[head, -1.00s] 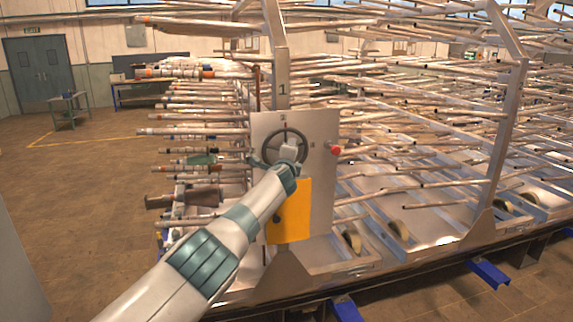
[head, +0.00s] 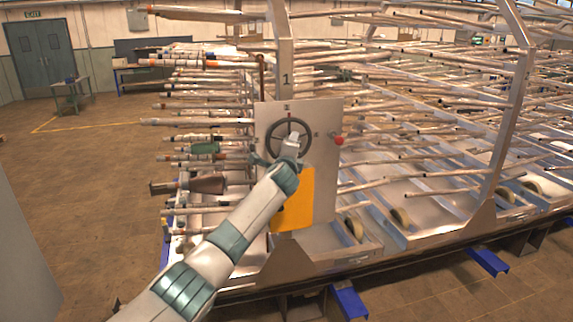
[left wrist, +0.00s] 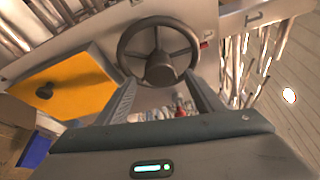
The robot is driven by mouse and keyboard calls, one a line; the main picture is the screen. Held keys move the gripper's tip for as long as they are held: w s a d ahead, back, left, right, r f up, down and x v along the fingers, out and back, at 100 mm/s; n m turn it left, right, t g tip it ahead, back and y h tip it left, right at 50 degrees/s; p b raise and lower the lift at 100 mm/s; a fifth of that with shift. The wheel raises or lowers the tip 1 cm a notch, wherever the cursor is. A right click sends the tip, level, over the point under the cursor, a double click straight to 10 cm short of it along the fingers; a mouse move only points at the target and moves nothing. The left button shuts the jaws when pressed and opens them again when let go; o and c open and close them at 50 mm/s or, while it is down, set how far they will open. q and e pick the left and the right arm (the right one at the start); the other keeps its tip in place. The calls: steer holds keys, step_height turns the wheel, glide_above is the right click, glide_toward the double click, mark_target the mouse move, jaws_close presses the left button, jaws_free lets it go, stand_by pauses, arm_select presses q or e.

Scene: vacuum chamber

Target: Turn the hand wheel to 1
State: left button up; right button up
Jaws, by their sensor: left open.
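The dark hand wheel (head: 289,119) is a spoked ring on a grey metal panel (head: 325,190). In the left wrist view the wheel (left wrist: 158,22) is face-on, with its hub (left wrist: 160,68) towards the camera. My left gripper (head: 291,145) is in front of the wheel and covers its lower part in the head view. In the left wrist view the open fingers of my left gripper (left wrist: 161,82) stand either side below the hub, with nothing between them. I cannot tell whether they touch the wheel. My right gripper is not in view.
A yellow-orange plate (head: 293,200) is below the wheel, and a red knob (head: 338,140) is to its right. Long tubes (head: 200,122) stick out left of the panel. An upright post marked 1 (head: 284,60) rises above it. Open floor (head: 95,190) lies at left.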

arm_select(q)
steer(key=s+a+b, duration=0.1)
steer(key=s+b, duration=0.3)
steer(key=s, duration=0.8)
steer(key=shift+s+a+r, duration=0.15)
steer(key=shift+s+r, duration=0.15)
steer(key=shift+r, duration=0.15)
steer(key=shift+f, duration=0.1)
